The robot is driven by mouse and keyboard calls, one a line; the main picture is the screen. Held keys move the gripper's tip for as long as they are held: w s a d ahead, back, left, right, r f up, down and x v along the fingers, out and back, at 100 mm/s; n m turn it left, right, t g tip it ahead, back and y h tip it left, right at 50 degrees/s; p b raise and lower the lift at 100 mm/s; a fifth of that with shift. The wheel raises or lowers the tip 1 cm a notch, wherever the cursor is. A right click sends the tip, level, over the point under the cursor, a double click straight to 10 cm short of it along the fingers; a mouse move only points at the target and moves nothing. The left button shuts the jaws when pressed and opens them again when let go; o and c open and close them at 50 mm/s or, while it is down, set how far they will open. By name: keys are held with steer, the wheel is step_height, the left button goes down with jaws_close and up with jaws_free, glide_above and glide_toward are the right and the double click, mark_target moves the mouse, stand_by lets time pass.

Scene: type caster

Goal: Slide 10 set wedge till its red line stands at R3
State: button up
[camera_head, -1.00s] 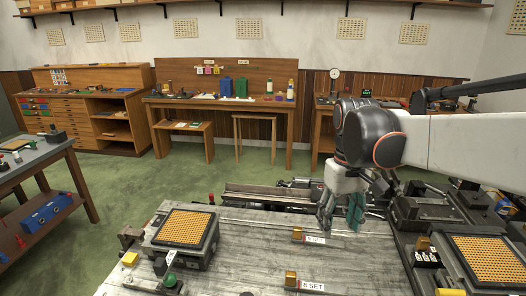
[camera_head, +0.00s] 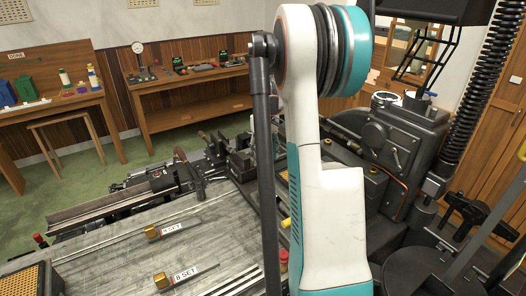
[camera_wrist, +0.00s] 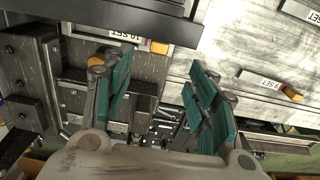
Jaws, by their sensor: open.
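In the wrist view, a label reading "10 SET" (camera_wrist: 126,36) lies near the top, with a small brass-orange block (camera_wrist: 159,47) at its right end. I take this block as part of the 10 set wedge. My gripper (camera_wrist: 159,66) is open, with teal fingers spread wide. The block shows between and just beyond the fingertips, and nothing is held. I cannot tell the height gap. No red line or R3 mark can be made out. In the head view my arm fills the middle and the gripper is hidden.
Another set label with a brass block (camera_wrist: 292,93) lies to the right in the wrist view. The head view shows two labelled brass blocks, the nearer at "8 SET" (camera_head: 161,281), on the grey bench top. Dark machine parts (camera_head: 377,140) crowd the right.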

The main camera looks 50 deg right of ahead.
mark_target(264, 184)
step_height(264, 184, down, 15)
steer(key=b, duration=0.2)
steer(key=shift+a+b, duration=0.1)
steer(key=shift+b, duration=0.3)
jaws_close()
steer(key=c, duration=1)
jaws_free()
steer(key=shift+c, duration=0.2)
steer(key=shift+a, duration=0.1)
jaws_close()
